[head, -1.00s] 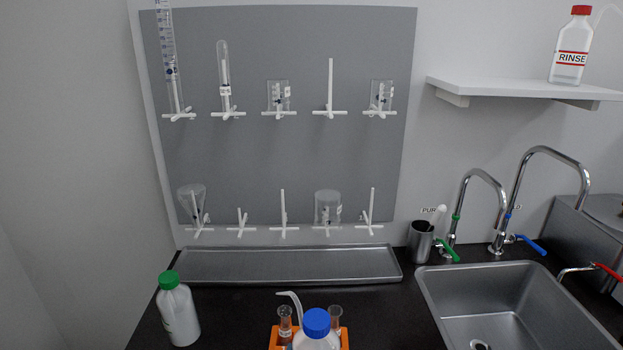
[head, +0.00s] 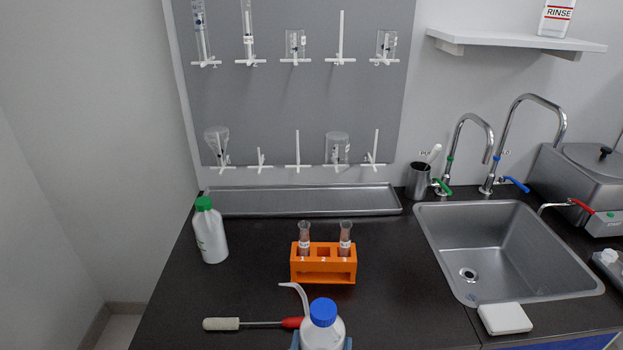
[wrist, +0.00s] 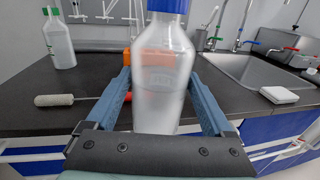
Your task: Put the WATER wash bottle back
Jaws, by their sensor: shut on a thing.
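A white wash bottle with a blue cap and a bent pale spout (head: 322,334) is at the bottom middle of the head view. Its spout points up and left. The bottle also fills the middle of the wrist view (wrist: 160,88), upright, with faint, unreadable marks on its wall. My gripper (wrist: 163,100) has its blue fingers on either side of the bottle and is shut on it. In the head view only bits of the blue fingers show beside the bottle. The bottle's lower part is cut off there. A RINSE bottle (head: 556,20) stands on the white wall shelf (head: 510,40).
An orange rack (head: 323,272) with two tubes stands behind the bottle. A green-capped bottle (head: 210,235) is at left, a brush (head: 225,324) lies in front of it. A steel tray (head: 300,200) lies along the wall; the sink (head: 510,250) and white sponge (head: 505,318) are right.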

